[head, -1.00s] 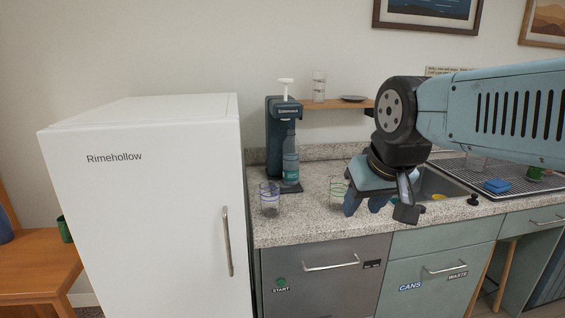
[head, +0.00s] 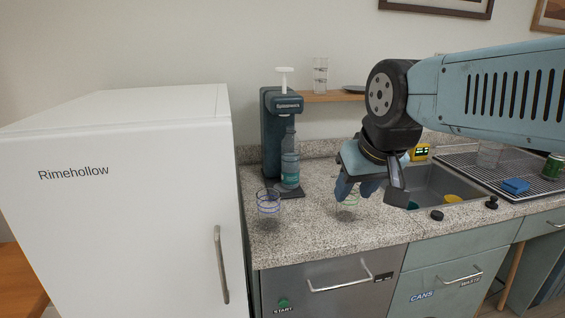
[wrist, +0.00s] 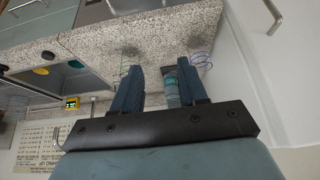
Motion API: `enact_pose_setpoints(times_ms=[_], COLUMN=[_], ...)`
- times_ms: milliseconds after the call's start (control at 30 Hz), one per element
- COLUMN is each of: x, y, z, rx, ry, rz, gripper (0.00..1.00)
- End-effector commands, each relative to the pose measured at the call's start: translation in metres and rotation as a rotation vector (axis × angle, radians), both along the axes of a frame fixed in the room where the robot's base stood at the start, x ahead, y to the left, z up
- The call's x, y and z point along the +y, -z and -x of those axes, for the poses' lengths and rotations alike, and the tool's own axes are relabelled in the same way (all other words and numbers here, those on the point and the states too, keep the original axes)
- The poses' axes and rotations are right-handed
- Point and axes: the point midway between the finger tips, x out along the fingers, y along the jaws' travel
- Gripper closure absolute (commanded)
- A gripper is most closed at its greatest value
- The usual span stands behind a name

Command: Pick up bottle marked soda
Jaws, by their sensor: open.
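A clear bottle with a teal label (head: 290,170) stands upright in the dark soda machine (head: 270,130) on the counter, right of the white fridge. Its label is too small to read. My gripper (head: 357,190) hangs over the counter to the right of the bottle, apart from it, open and empty. In the wrist view my gripper's two blue fingers (wrist: 160,88) are spread, and the bottle (wrist: 171,92) shows partly behind the one on the right, which hides some of it.
Two wire-ringed glasses stand on the counter, one with blue rings (head: 268,204) at the front and one with green rings (head: 347,206) by my gripper. The white fridge (head: 120,200) bounds the left. A sink (head: 440,185) and a drying rack (head: 480,172) lie to the right.

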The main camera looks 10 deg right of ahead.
Motion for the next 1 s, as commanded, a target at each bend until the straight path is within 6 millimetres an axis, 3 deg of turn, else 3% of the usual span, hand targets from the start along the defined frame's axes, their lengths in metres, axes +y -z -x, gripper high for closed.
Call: enact_pose_setpoints(times_ms=[100,233,367,700,1000], x=[0.000,-0.001,-0.008,-0.030,-0.040], y=[0.000,0.000,0.001,0.013,0.035], z=[0.000,-0.006,-0.033,-0.157,-0.252], rx=[0.000,-0.009,-0.055,-0.300,-0.525], ry=[0.000,0.003,0.016,0.006,-0.065], rz=[0.000,0.005,0.029,0.121,0.141], gripper=[0.56,0.43,0.31,0.00,0.00])
